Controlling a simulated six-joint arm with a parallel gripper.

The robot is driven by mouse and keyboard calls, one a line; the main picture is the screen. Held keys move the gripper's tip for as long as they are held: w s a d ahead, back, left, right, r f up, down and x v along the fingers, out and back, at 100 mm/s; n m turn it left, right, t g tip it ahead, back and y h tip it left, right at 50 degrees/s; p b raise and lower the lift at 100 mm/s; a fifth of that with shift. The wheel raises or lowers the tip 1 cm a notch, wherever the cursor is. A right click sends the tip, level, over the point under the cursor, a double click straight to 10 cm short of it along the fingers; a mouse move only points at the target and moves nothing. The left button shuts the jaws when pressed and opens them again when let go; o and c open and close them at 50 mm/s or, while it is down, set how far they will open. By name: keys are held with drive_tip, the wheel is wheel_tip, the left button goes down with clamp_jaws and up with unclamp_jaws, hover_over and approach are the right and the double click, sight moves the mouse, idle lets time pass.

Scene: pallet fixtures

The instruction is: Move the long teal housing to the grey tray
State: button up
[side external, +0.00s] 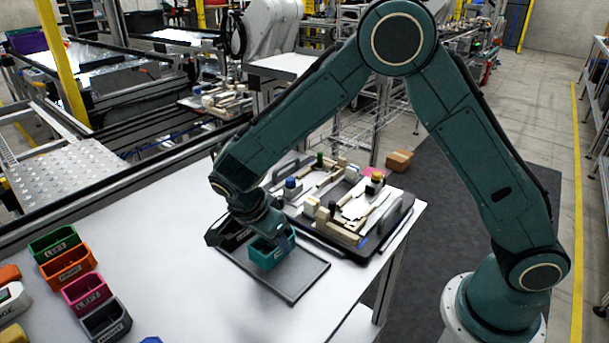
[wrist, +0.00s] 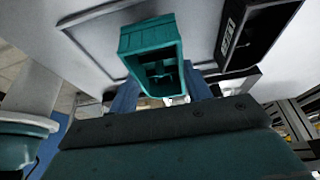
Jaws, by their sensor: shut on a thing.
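The teal housing (side external: 268,258) is an open-topped box, held by my gripper (side external: 272,238) over or on the grey tray (side external: 300,286). In the wrist view the teal housing (wrist: 150,38) sits between the blue fingers of my gripper (wrist: 160,92), which are shut on it. Whether its base touches the tray is not clear. The flat grey tray has a low rim and lies on the white table. A black housing (wrist: 238,50) with a white label stands close to the right of the teal one in the wrist view; my wrist partly hides it in the side view.
Green (side external: 53,243), orange (side external: 68,268), pink (side external: 86,292) and dark grey (side external: 106,322) labelled housings stand at the table's left. A black fixture tray (side external: 390,225) with several parts lies behind the grey tray. White table between is clear.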

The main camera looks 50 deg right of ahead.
drive_tip(key=shift+f, duration=1)
drive_tip(key=shift+f, duration=0.1)
drive_tip(key=o, duration=1)
drive_tip(key=shift+o, duration=0.2)
drive_tip(key=v, duration=1.2)
